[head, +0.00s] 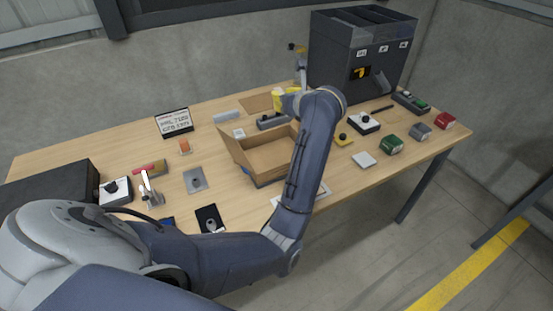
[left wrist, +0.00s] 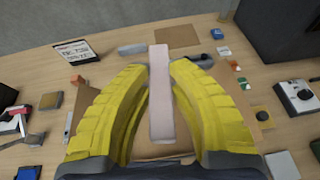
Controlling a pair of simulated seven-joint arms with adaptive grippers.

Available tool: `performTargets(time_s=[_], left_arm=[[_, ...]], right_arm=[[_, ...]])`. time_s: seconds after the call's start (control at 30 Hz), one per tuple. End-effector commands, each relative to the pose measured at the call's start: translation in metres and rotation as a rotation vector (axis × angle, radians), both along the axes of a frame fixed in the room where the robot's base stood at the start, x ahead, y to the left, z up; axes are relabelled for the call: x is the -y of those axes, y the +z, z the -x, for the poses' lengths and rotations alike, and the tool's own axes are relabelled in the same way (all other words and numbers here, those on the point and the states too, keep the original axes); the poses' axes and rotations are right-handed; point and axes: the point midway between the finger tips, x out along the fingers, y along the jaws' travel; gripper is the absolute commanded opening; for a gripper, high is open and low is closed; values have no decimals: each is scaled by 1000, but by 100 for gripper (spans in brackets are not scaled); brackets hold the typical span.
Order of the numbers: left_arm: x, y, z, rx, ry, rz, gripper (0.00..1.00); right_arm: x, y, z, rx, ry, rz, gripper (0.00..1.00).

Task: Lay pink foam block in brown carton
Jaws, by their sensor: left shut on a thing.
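The pink foam block (left wrist: 160,95), a long pale bar, stands between the yellow fingers of my left gripper (left wrist: 162,72) in the left wrist view. The gripper is shut on it. In the head view my left gripper (head: 283,100) is beyond the far right side of the open brown carton (head: 248,165), partly hidden by my own forearm. I cannot make out the block there. The carton stands on the table with a flap raised on its left. Its visible inside looks empty; my arm hides its right end. My right gripper is not in view.
A dark bin unit (head: 350,65) stands at the back right. A grey bar (head: 227,115) and a small dark device (head: 272,121) lie behind the carton. A grey plate (head: 195,180) lies left of it. Several small boxes and devices stand along the right side.

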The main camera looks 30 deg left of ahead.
Motion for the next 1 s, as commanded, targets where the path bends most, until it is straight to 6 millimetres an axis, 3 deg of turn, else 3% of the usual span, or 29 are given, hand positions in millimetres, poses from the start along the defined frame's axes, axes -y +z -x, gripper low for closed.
performTargets(time_s=[0.1,0.27,0.8,1.0], left_arm=[[-17,-4,3,-1,57,1,0],[-27,-16,6,-3,92,-2,0],[-28,-130,7,-4,94,-2,0],[-27,-155,7,-1,93,-2,0]], right_arm=[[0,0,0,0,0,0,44],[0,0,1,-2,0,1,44],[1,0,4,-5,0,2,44],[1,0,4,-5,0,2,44]])
